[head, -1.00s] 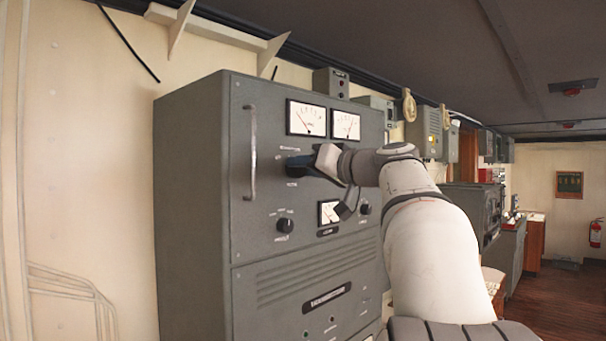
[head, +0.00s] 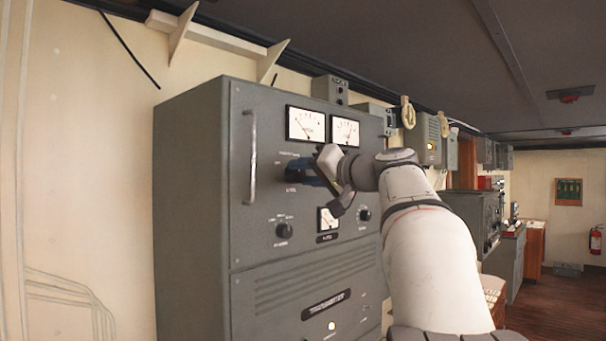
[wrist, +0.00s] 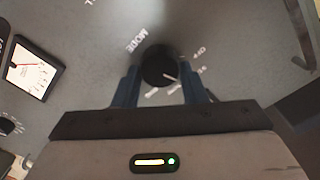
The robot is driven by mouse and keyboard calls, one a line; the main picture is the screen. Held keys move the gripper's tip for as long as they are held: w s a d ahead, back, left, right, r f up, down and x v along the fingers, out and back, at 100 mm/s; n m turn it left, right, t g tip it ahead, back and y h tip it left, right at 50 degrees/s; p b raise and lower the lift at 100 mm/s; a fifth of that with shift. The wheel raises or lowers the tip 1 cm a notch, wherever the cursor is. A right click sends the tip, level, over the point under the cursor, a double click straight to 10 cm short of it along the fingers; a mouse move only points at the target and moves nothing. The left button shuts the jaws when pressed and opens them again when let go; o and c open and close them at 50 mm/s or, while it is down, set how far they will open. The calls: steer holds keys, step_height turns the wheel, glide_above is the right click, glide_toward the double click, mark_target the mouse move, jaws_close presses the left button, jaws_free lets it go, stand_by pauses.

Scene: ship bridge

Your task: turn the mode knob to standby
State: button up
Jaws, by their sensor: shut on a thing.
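The black mode knob (wrist: 158,66) is on the grey cabinet's front panel, beside the printed word MODE in the wrist view. My gripper (wrist: 160,85) is shut on it, with one blue finger on each side. A white mark on the knob points to the lower right in the wrist view. The OFF label lies to the knob's right; other labels around it are partly hidden by the fingers or too blurred to read. In the head view my gripper (head: 300,173) is at the panel below the two upper meters and hides most of the knob.
The tall grey cabinet (head: 190,200) has a vertical handle (head: 251,158) left of the knob. Two meters (head: 306,124) sit above it. A smaller meter (head: 328,219) and two other knobs (head: 284,230) (head: 364,215) sit below. A pale lamp (head: 332,325) glows on the lower panel.

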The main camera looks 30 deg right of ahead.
steer(key=o, duration=0.9)
steer(key=shift+o, duration=0.2)
steer(key=b+v, duration=0.3)
steer(key=v, duration=0.5)
steer(key=s+a+f+g+h, duration=0.1)
steer(key=a+f+g, duration=0.3)
steer(key=f, duration=0.5)
steer(key=a+f+g+b, duration=0.1)
steer(key=a+f, duration=0.5)
steer(key=f, duration=0.3)
steer(key=s+a+f+g+h, duration=0.1)
steer(key=a+f+g, duration=0.3)
steer(key=f, duration=0.5)
steer(key=s+a+f+n+g+h, duration=0.2)
steer(key=s+f, duration=0.6)
steer(key=f, duration=0.4)
steer(key=s+a+f+n+g+h+b, duration=0.1)
steer(key=s+a+f, duration=0.3)
steer(key=s+f, duration=0.4)
step_height(320, 180, down, 5)
steer(key=shift+s+f+n+g+h, duration=0.1)
steer(key=shift+s+n+g+h, duration=0.4)
steer(key=shift+g, duration=0.3)
